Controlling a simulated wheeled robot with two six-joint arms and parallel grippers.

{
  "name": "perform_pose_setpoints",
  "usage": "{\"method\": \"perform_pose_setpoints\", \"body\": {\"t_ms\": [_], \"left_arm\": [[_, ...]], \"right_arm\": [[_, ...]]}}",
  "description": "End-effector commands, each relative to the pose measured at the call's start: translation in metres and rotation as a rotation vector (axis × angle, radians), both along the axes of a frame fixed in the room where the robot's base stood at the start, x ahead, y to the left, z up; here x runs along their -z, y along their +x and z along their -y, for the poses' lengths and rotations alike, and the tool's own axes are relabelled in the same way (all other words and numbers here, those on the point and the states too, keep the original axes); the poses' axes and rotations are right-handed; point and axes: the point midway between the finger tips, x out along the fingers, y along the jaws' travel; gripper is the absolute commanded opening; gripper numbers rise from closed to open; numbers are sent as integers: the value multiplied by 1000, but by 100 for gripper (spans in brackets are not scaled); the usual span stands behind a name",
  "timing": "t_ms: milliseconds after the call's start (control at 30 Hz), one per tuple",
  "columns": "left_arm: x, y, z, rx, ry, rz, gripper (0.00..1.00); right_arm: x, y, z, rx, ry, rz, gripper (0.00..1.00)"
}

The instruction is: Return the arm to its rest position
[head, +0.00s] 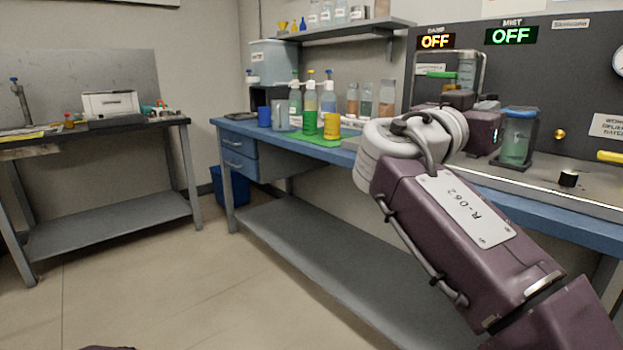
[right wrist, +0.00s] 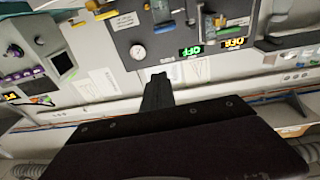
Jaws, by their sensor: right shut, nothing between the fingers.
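My right arm (head: 450,210) reaches up from the lower right in the head view and bends at a pale grey joint in front of the blue bench. Its wrist (head: 485,130) is beside the grey machine panel, and the fingertips are hidden there. In the right wrist view, the right gripper (right wrist: 157,88) shows as dark fingers close together, shut and empty, pointing toward the panel. My left gripper is not in view.
The grey panel (head: 560,90) has "OFF" displays. A jar with a blue lid (head: 518,135) stands close right of my wrist. Bottles (head: 310,105) and a yellow cup (head: 332,124) stand on the blue bench (head: 220,124). A second table (head: 110,212) is at left. Open floor lies between.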

Motion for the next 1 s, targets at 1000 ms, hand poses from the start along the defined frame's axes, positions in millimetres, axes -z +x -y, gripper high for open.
{"method": "perform_pose_setpoints", "body": {"t_ms": [1000], "left_arm": [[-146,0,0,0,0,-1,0]], "right_arm": [[423,-161,-56,-432,817,-1449,0]]}}
